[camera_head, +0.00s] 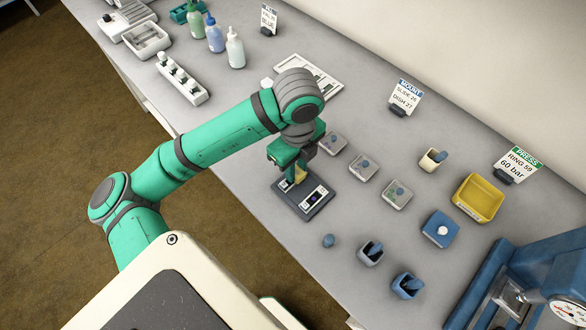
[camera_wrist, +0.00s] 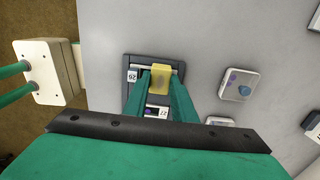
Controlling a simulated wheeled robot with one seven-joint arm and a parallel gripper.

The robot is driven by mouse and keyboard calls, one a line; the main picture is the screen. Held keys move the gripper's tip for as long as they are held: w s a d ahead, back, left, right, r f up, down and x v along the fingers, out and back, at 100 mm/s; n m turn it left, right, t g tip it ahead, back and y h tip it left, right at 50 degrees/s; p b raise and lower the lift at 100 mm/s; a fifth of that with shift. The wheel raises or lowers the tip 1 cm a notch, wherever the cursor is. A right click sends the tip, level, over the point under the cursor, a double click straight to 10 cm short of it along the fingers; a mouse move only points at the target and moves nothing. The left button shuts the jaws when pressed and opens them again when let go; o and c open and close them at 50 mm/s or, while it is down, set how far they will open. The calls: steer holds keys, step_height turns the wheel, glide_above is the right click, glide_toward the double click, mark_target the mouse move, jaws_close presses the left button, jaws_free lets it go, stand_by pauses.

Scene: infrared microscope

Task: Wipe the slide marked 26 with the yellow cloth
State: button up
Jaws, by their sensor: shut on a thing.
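My gripper (camera_head: 298,172) is shut on the yellow cloth (camera_head: 300,173), above a dark slide tray (camera_head: 309,212). In the wrist view the cloth (camera_wrist: 160,77) sits between the green fingertips (camera_wrist: 161,86). It overlaps the slide whose white end is marked 26 (camera_wrist: 132,76), to the right of the mark, and hides the slide's middle. I cannot tell whether the cloth touches the glass. A second slide (camera_wrist: 157,112), its mark upside down and hard to read, lies in the same tray, partly behind the fingers.
Grey dishes (camera_head: 364,167) stand just right of the tray. A yellow bin (camera_head: 478,198), a blue block (camera_head: 440,229) and a blue press (camera_head: 540,270) stand farther right. A sign reading slide 26, dish 27 (camera_head: 404,98) stands behind. Bottles (camera_head: 235,50) are at the back left.

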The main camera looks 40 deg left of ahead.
steer(key=shift+w, duration=0.4)
steer(key=shift+s, duration=1.1)
steer(key=shift+w, duration=0.1)
steer(key=shift+w, duration=1)
steer(key=shift+s, duration=0.15)
steer(key=shift+s, duration=0.95)
